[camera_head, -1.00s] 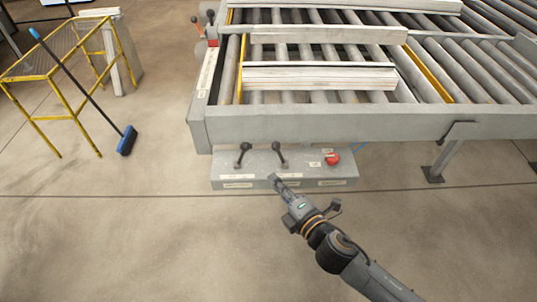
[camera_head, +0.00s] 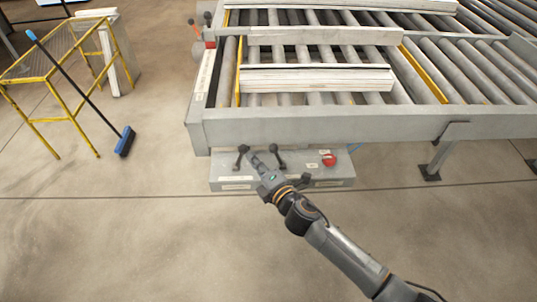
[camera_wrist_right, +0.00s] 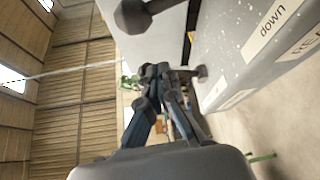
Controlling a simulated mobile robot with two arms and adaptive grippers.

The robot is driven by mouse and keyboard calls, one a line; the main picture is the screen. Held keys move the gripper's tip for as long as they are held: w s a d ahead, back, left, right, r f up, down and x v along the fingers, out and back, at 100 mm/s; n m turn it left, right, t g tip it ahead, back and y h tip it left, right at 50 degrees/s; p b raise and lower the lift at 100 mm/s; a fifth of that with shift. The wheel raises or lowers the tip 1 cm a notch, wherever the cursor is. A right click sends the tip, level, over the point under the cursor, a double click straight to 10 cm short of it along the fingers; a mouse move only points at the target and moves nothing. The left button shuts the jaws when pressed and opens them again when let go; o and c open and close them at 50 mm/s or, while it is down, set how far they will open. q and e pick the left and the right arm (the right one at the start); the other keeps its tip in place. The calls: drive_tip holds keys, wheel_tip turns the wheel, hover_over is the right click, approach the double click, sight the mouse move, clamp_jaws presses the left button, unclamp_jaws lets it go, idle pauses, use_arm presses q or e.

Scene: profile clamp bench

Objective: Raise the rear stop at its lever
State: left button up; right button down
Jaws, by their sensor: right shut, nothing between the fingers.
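A grey control box (camera_head: 225,177) at the front of the roller bench carries two dark levers with round knobs, a left lever (camera_head: 242,150) and a right lever (camera_head: 278,150). Labels on the box are too small to read in the head view. My right gripper (camera_head: 257,158) is shut and empty, its fingertips between the two levers. In the right wrist view its fingers (camera_wrist_right: 160,75) are together, a dark lever knob (camera_wrist_right: 131,16) is near at the top, and the box side (camera_wrist_right: 228,45) bears a "down" label and a second, cut-off label. My left gripper is out of view.
A red button (camera_head: 328,160) sits at the box's right end. The roller bench (camera_head: 340,125) overhangs behind, with pale profiles (camera_head: 316,79) on its rollers. A blue broom (camera_head: 125,141) and yellow stand (camera_head: 50,82) are at left. The floor in front is free.

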sight(277, 157)
drive_tip(key=d, duration=0.1)
drive_tip(key=d+p, duration=0.1)
drive_tip(key=d+r, duration=0.1)
drive_tip(key=d, duration=0.1)
drive_tip(key=shift+w, duration=0.25)
drive_tip(key=shift+f, duration=0.1)
